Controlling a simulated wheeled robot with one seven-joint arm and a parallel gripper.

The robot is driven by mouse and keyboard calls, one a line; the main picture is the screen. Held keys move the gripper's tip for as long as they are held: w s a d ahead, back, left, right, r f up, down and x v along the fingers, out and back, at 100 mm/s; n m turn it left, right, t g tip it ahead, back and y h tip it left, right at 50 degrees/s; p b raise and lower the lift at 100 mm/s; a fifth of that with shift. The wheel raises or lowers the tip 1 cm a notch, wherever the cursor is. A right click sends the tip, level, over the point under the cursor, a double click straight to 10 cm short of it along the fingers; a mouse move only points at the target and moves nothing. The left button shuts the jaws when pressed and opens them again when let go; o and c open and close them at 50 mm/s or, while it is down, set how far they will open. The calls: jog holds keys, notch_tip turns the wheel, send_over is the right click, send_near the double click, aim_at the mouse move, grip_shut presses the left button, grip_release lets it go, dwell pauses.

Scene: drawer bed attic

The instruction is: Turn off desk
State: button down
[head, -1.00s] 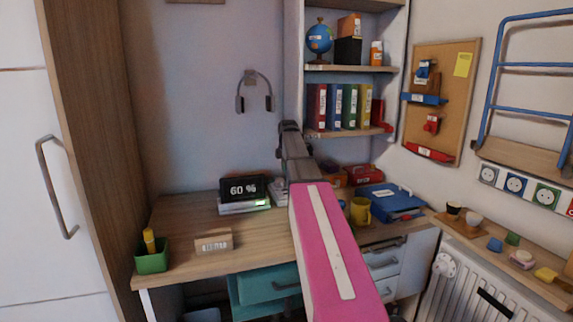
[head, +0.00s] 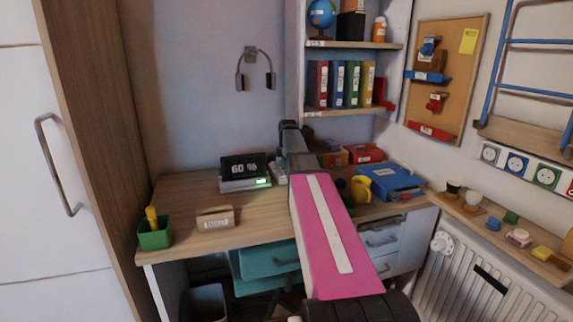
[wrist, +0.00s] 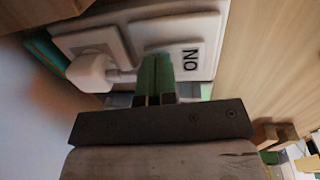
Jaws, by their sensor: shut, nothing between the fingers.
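A white wall plate shows in the wrist view. It carries a socket with a white plug (wrist: 92,72) at the left and a switch (wrist: 190,58) with an upside-down "ON" label at the right. My gripper (wrist: 155,66) is shut and empty, with its green-looking fingers in front of the switch's left part. I cannot tell whether they touch it. In the head view my arm reaches over the wooden desk (head: 200,190) toward the back wall. The fingers and the wall plate do not show clearly there.
A black display (head: 243,167) stands at the desk's back, with a green light below it. A green pot (head: 154,236), a small box (head: 215,221), a yellow mug (head: 361,189) and a blue binder (head: 392,183) lie around my arm. A shelf (head: 350,112) rises behind.

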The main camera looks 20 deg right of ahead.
jog(key=shift+f, duration=0.2)
jog(key=shift+s, duration=0.1)
jog(key=shift+s+r, duration=0.3)
jog(key=shift+s, duration=0.3)
